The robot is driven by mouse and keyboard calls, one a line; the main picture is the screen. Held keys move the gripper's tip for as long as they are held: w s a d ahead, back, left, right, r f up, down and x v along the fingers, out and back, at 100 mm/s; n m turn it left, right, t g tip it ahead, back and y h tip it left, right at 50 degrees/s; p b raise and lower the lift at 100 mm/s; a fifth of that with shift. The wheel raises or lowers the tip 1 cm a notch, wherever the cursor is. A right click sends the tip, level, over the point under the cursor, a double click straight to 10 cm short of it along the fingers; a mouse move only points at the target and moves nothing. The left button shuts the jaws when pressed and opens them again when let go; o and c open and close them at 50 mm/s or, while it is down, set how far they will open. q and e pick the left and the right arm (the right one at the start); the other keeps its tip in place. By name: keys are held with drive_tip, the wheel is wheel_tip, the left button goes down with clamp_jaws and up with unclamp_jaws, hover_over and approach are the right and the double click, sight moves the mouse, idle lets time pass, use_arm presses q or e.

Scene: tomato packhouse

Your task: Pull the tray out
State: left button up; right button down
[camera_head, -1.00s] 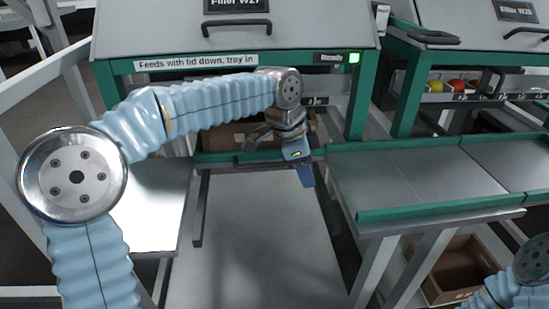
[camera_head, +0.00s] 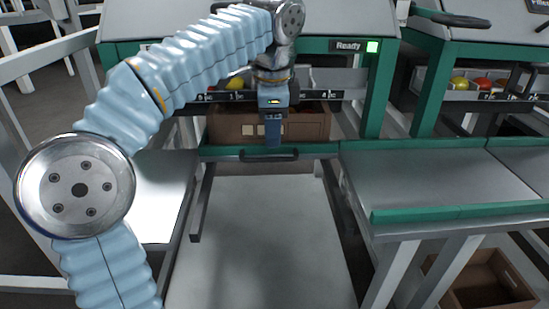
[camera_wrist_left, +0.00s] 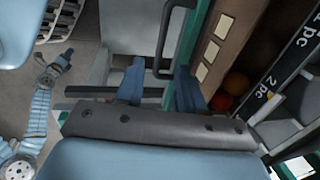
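The tray's green front bar (camera_head: 318,151) runs across the filler's opening below the brown box. A dark bar handle (camera_head: 268,156) is on its front; in the left wrist view the handle (camera_wrist_left: 166,40) lies just past my fingers. My left gripper (camera_head: 273,143) points down right at the handle. In the left wrist view its two blue fingers (camera_wrist_left: 158,80) stand apart with nothing clearly held between them. The head view does not show whether they touch the handle. My right gripper is out of view.
A brown box (camera_head: 225,127) stands behind the bar, with tomatoes (camera_wrist_left: 236,84) near it in the wrist view. A lit Ready sign (camera_head: 354,47) is above. A grey table (camera_head: 440,185) stands to the right. Another brown box (camera_head: 490,285) is low at bottom right.

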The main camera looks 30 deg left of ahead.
sight(272, 158)
use_arm(q)
drive_tip(key=f, duration=0.2)
drive_tip(key=f+b, duration=0.1)
drive_tip(key=f, duration=0.1)
drive_tip(key=w+f, duration=0.1)
drive_tip(key=f, duration=0.1)
drive_tip(key=shift+a+f, duration=0.1)
drive_tip(key=shift+a, duration=0.25)
clamp_jaws()
